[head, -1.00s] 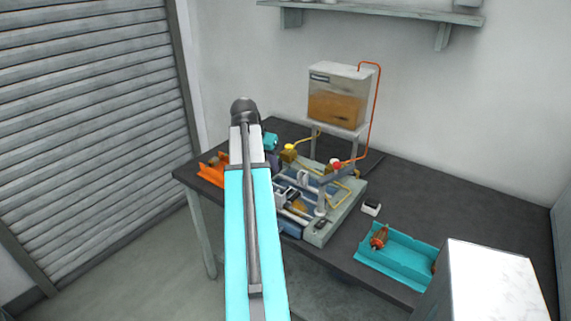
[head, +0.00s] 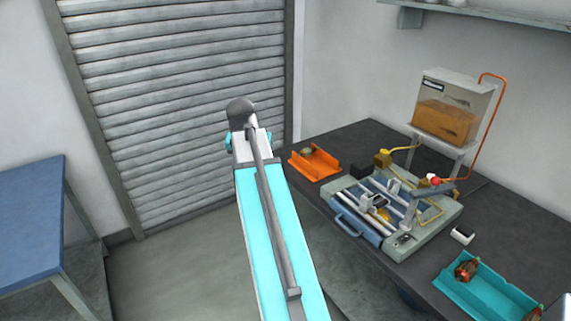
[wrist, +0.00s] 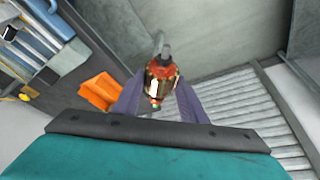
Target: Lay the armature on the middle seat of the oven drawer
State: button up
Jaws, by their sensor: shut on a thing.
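In the wrist view my gripper (wrist: 159,97) is shut on an armature (wrist: 161,78), with a purple finger on each side. The armature has red-orange windings, a copper-coloured commutator towards the camera and a grey shaft pointing away. It hangs in the air, clear of any surface. In the head view my arm hides the gripper and the held armature.
A dark bench (head: 367,139) at right carries a machine (head: 437,232), an orange tray (head: 326,169) with a part in it, and a teal tray (head: 506,307) with armatures. A blue-topped table (head: 30,215) stands at left. The floor (head: 185,270) between is free.

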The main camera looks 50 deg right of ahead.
jog(key=w+a+n+y, duration=0.1)
jog(key=w+a+n, duration=0.2)
jog(key=a, duration=0.9)
jog(key=w+a+n+t+y+b, duration=0.1)
jog(key=w+a+n, duration=0.2)
jog(key=a, duration=1)
jog(key=w+a+n+t+y, duration=0.1)
jog(key=a+n, duration=0.3)
jog(key=a, duration=0.9)
jog(key=shift+w+a+b, duration=0.2)
jog(key=shift+w+b, duration=0.1)
jog(key=shift+w, duration=0.6)
